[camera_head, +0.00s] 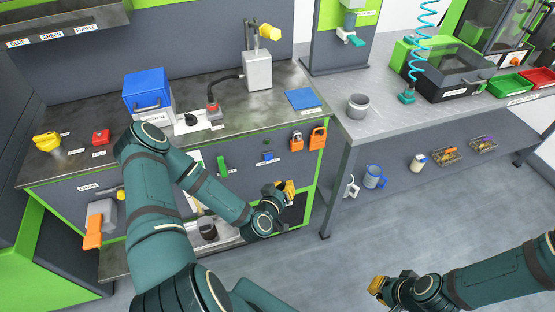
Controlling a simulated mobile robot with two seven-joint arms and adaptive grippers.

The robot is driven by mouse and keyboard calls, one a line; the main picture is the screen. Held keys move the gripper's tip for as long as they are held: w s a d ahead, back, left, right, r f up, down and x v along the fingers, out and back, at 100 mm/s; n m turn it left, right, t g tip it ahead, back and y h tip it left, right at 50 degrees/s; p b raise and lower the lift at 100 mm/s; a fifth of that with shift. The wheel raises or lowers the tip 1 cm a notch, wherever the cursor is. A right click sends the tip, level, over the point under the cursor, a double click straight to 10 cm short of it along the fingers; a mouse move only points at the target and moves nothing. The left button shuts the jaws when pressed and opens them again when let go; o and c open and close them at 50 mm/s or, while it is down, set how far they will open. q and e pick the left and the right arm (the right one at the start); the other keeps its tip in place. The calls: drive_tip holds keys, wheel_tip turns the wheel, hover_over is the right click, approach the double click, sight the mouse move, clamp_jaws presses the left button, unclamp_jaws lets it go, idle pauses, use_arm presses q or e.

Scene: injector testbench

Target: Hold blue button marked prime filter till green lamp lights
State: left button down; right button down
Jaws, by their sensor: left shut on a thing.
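The small blue button (267,156) sits on the dark front panel of the bench, above a white label too small to read. A small dark round fitting (268,141) is just above it; I cannot tell whether it is the green lamp, and I see no green glow there. My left gripper (287,190), with yellow fingertips, is in front of the panel, below and right of the button and apart from it. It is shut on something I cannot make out. My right gripper (378,287) is low at the right over the floor, far from the panel; its finger opening is unclear.
Orange padlock-like parts (317,138) hang right of the button. A blue box (147,89), a red-topped device (213,108) and a blue pad (303,98) are on the bench. A grey table (350,128) stands right; the floor before it is clear.

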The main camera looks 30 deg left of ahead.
sight(268, 157)
use_arm(q)
drive_tip(key=shift+a, duration=0.1)
drive_tip(key=w+a+b, duration=0.1)
drive_tip(key=w+a, duration=0.4)
drive_tip(key=a, duration=0.1)
drive_tip(key=shift+w+a, duration=0.3)
drive_tip(key=shift+w, duration=0.05)
drive_tip(key=shift+w, duration=0.1)
idle(1.6)
drive_tip(key=shift+w+a, duration=0.2)
drive_tip(key=shift+a, duration=0.15)
drive_tip(key=shift+w+a+b, duration=0.2)
drive_tip(key=shift+a+b, duration=0.05)
drive_tip(key=shift+b, duration=0.1)
idle(2.8)
drive_tip(key=shift+d, duration=0.1)
idle(0.7)
drive_tip(key=shift+s+d, duration=0.5)
